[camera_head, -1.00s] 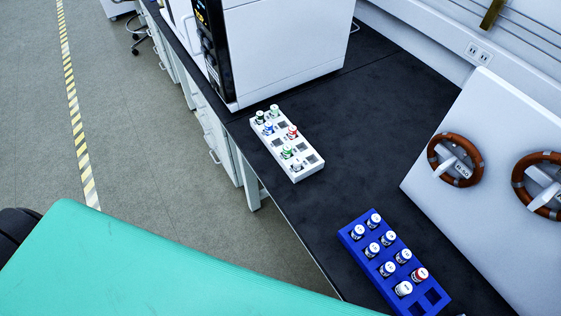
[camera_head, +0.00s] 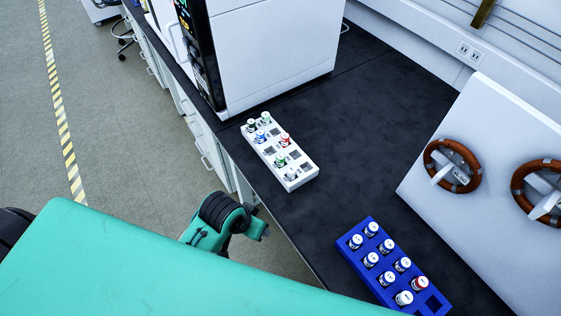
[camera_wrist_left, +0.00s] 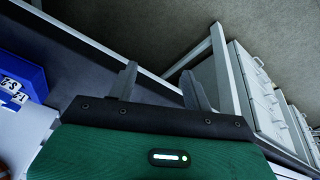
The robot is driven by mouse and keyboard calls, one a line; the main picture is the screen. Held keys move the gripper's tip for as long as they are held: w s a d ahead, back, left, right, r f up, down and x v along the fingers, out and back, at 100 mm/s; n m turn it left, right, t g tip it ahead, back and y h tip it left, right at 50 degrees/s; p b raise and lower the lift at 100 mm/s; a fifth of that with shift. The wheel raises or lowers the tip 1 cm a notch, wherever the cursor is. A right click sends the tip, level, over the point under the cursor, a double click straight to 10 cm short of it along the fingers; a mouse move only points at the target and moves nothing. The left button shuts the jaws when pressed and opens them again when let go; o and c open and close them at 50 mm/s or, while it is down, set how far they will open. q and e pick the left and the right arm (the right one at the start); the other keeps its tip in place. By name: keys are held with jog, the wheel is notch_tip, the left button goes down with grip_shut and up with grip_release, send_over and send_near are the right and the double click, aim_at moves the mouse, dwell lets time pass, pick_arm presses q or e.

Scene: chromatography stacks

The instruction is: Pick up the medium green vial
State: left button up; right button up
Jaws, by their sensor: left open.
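A white rack (camera_head: 306,172) stands near the left edge of the black bench. It holds several vials. Green ones are at its far end, a green-capped vial (camera_head: 251,125) and another beside it (camera_head: 265,118), and a third green vial (camera_head: 281,160) sits towards the near end. I cannot tell which is the medium one. My left gripper (camera_wrist_left: 160,82) is open and empty in the left wrist view, its fingers apart. In the head view part of my left arm shows below the rack, apart from it; the fingers are not clear there. My right gripper is not in view.
A blue rack (camera_head: 391,262) of white-capped vials and a red-capped one stands at the near right; it also shows in the left wrist view (camera_wrist_left: 20,73). A white machine (camera_head: 275,55) stands behind the white rack. A panel with brown wheels is at right. The mid-bench is clear.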

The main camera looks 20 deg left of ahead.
pick_arm(q)
jog(key=shift+m+g+h, duration=0.4)
jog(key=shift+h, duration=0.2)
jog(key=w+d+r, duration=0.1)
jog(key=w, duration=0.1)
jog(key=w+d+r, duration=0.1)
jog(key=w+d, duration=0.1)
jog(key=w+d+r, duration=0.1)
jog(key=w+d, duration=0.1)
jog(key=w, duration=0.1)
jog(key=shift+r, duration=0.25)
jog(key=w+d+r, duration=0.1)
jog(key=w+r, duration=0.2)
jog(key=w, duration=0.2)
jog(key=n+g+y, duration=0.1)
jog(key=g+y, duration=0.2)
send_near(281, 155)
jog(key=f, duration=0.5)
jog(key=shift+s+p, duration=0.35)
jog(key=shift+s, duration=0.05)
notch_tip(281, 155, down, 4)
jog(key=shift+w+f+p, duration=0.1)
jog(key=shift+p, duration=0.4)
jog(key=shift+f, duration=0.65)
jog(key=c, duration=1.1)
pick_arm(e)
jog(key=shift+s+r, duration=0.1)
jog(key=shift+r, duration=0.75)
